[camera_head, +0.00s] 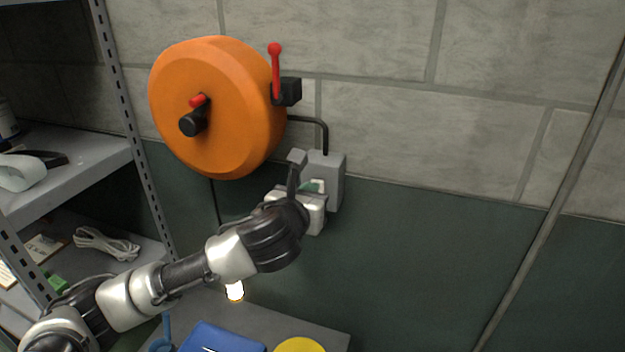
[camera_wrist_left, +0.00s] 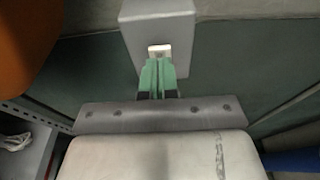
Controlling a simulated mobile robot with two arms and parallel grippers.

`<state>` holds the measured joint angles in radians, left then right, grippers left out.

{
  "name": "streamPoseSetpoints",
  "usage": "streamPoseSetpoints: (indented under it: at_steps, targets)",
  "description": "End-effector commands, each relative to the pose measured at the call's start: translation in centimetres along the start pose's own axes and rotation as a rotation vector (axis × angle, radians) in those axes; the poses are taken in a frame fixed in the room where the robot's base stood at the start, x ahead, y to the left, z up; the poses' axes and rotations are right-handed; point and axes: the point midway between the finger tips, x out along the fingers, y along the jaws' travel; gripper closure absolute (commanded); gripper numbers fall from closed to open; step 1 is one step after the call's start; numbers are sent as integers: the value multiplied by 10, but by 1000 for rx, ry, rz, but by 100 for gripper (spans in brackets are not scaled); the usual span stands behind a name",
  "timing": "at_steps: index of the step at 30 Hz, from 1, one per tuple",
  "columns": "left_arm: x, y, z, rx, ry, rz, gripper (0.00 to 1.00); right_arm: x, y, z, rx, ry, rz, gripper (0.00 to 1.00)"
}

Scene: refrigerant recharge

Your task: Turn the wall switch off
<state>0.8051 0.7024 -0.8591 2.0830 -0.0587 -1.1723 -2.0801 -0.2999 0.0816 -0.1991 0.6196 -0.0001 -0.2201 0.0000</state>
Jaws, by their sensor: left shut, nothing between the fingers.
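The wall switch is a grey box (camera_head: 335,178) on the wall, right below the orange reel. Its small pale rocker (camera_wrist_left: 159,51) shows in the left wrist view, on the box's front face. My left gripper (camera_head: 318,186) is at the front of the box, with its green fingertips (camera_wrist_left: 158,66) together and empty. The fingertips are right at the lower edge of the rocker; I cannot tell whether they touch it. They hide the rocker's lower part. My right gripper is in neither view.
A large orange reel (camera_head: 230,110) with a red lever (camera_head: 276,70) is on the wall above left. A metal shelf (camera_head: 75,165) stands at the left. A grey surface with a blue object (camera_head: 222,339) and a yellow round object (camera_head: 299,345) is below. The wall to the right is clear.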

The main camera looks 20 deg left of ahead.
Motion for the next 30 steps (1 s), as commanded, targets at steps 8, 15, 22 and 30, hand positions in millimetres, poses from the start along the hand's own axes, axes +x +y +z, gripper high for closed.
streamPoseSetpoints:
  at_steps: [8,15,22,30]
  targets:
    - [16,0,5,-1,1,1,100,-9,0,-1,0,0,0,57]
    - [16,0,5,-1,0,0,100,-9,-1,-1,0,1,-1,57]
    - [20,0,11,0,1,0,100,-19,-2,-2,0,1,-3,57]
    - [22,0,9,-1,0,1,100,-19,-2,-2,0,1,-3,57]
